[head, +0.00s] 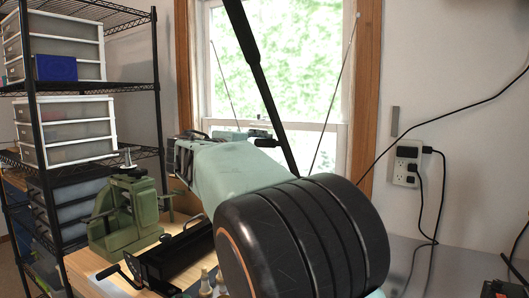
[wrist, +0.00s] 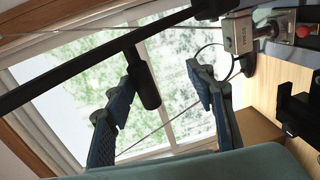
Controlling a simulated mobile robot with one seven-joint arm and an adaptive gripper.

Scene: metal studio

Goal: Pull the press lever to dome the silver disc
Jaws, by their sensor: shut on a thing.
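A long black bar (wrist: 75,75) crosses the upper left of the wrist view, with a short thick black grip (wrist: 146,85) at an angle on it. I take it for the press lever; it also shows in the head view (head: 262,85), slanting down across the window. The grip lies close to the left finger, and a gap shows toward the right one. In the head view my arm hides much around the gripper. I cannot make out the silver disc.
A green bench machine (head: 128,215) stands on the wooden bench (head: 90,268), beside a black tool with a crank. A wire shelf (head: 80,90) with drawer boxes fills the left. A power outlet (head: 406,163) with hanging cables is on the right wall.

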